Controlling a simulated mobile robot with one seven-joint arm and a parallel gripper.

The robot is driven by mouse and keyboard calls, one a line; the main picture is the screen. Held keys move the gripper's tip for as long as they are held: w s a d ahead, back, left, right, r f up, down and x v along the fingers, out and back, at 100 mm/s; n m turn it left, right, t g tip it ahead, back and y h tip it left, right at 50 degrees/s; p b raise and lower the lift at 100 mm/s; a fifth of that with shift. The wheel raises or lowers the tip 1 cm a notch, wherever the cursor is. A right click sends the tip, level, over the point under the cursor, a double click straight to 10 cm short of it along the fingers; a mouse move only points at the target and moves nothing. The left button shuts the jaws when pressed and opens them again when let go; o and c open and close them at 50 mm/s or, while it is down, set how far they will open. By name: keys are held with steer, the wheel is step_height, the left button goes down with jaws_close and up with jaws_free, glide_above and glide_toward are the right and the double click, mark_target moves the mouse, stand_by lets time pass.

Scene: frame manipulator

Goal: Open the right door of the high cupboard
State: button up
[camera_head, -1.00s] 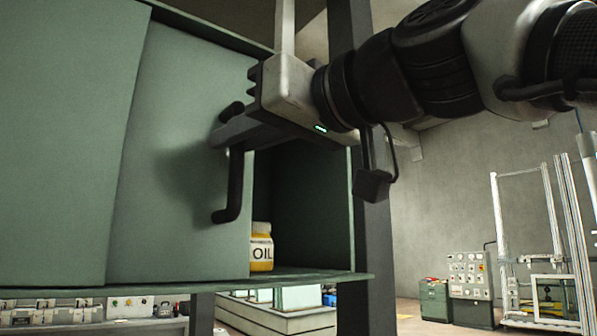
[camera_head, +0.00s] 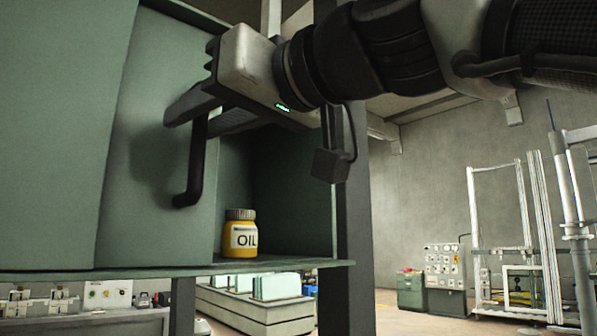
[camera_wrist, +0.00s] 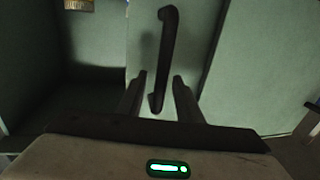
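The green high cupboard (camera_head: 325,265) fills the left of the head view. Its right door (camera_head: 150,185) carries a dark bar handle (camera_head: 190,170) and stands partly open to the left, its left part behind the left door panel (camera_head: 60,130). My gripper (camera_head: 196,112) is at the upper part of the handle. In the wrist view the handle (camera_wrist: 168,40) runs between the two fingers of my gripper (camera_wrist: 160,80), with a visible gap on each side. The fingers are apart; any contact with the handle is not clear.
A yellow oil bottle (camera_head: 240,238) stands on the cupboard floor in the opening. A dark post (camera_head: 350,230) stands right of the cupboard.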

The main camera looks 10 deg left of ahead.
steer(key=b+v, duration=0.1)
steer(key=v, duration=1.6)
steer(key=shift+d+b, duration=0.2)
steer(key=shift+b, duration=0.1)
steer(key=w+d+f+m+h+p, duration=0.25)
steer(key=w+f+m+h, duration=0.2)
steer(key=f, duration=0.75)
steer(key=w+d+f+m+h+p, duration=0.25)
steer(key=w+f+h, duration=0.3)
steer(key=f, duration=0.65)
steer(key=s+d+f+m+g+h+p, duration=0.1)
steer(key=d+f, duration=0.4)
steer(key=f, duration=0.6)
steer(key=s+d+f+m+g+h+p, duration=0.2)
steer(key=d+f+m+h, duration=0.2)
steer(key=f, duration=0.7)
steer(key=d, duration=0.2)
steer(key=shift+s+d+f+h, duration=0.25)
steer(key=shift+s+f+h, duration=0.15)
